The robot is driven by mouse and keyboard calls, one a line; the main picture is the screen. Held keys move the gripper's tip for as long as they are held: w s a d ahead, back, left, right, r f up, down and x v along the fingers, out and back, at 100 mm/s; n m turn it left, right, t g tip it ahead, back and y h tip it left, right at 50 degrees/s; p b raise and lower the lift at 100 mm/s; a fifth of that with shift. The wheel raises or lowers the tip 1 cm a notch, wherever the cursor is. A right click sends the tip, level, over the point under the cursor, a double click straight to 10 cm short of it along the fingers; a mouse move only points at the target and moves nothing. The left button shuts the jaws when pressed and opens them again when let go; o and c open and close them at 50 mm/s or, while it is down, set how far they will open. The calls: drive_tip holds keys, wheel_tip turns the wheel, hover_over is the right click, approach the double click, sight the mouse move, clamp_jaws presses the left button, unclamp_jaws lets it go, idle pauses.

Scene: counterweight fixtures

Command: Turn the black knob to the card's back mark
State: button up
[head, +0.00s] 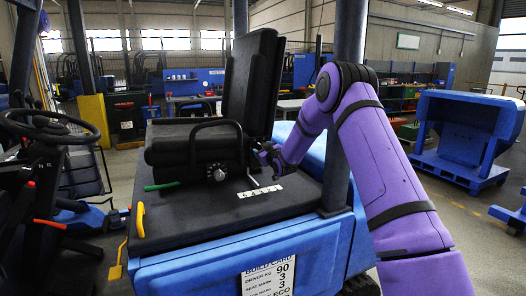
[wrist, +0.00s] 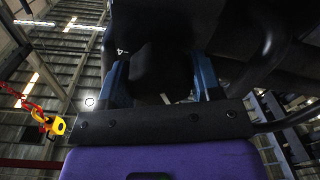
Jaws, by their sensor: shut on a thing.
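My gripper (head: 264,157) is at the right side of the black seat (head: 247,90) in the head view. In the wrist view its two blue fingers (wrist: 160,64) are shut on a dark rounded thing, the black knob (wrist: 158,76), with one finger on each side. A small white mark shows near its upper left edge. In the head view the gripper hides the knob, so its setting cannot be read. The white build card (head: 268,277) on the blue front shows driver kg 90, seat mark 3 and a 3 on the line below, partly cut off.
A second round knob (head: 217,174) sits at the seat's front. A white marked strip (head: 260,191) lies on the black deck. A green lever (head: 161,186) and yellow handle (head: 140,220) are at left. A dark post (head: 342,120) stands beside my arm.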

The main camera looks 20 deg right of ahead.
drive_tip(key=shift+m, duration=0.3)
drive_tip(key=m, duration=0.5)
drive_tip(key=shift+f+m, duration=0.1)
drive_tip(key=shift+m, duration=0.3)
drive_tip(key=m, duration=0.5)
drive_tip(key=shift+a, duration=0.1)
drive_tip(key=shift+m, duration=0.3)
drive_tip(key=o, duration=0.9)
drive_tip(key=s, duration=1)
drive_tip(key=shift+s+f, duration=0.15)
drive_tip(key=shift+s, duration=0.25)
